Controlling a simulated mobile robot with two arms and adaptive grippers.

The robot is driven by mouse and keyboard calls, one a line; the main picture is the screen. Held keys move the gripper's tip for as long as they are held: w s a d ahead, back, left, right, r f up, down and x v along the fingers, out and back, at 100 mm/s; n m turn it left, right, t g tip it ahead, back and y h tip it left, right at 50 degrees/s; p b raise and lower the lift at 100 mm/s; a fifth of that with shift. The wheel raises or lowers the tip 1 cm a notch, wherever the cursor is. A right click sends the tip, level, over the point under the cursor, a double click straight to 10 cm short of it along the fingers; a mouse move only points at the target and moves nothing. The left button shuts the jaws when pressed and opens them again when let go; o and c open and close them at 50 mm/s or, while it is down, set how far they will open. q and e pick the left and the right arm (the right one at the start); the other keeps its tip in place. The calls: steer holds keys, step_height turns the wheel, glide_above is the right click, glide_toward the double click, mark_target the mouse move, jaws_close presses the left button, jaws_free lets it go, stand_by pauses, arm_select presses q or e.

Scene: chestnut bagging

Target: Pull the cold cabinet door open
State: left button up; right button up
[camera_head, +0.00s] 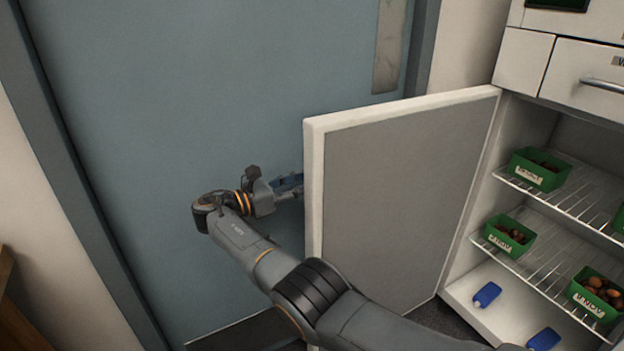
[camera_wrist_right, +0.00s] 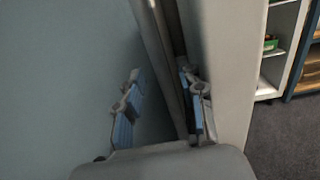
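The cold cabinet door (camera_head: 400,180) stands wide open, its grey inner panel and white edge facing my head camera. Its outer face and any handle are hidden in the head view. My right gripper (camera_head: 288,184) is at the door's free edge, partly behind it. My left gripper is not in view.
The cabinet's wire shelves (camera_head: 545,262) hold green bins of chestnuts (camera_head: 510,236). Blue objects (camera_head: 487,294) lie on the cabinet floor. A drawer (camera_head: 585,82) is above. A large blue-grey door (camera_head: 200,90) stands close behind my right arm, leaving little room there.

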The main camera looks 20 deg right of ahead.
steer(key=shift+s+a, duration=0.15)
steer(key=shift+a, duration=0.85)
steer(key=shift+s+a, duration=0.15)
steer(key=shift+a, duration=0.85)
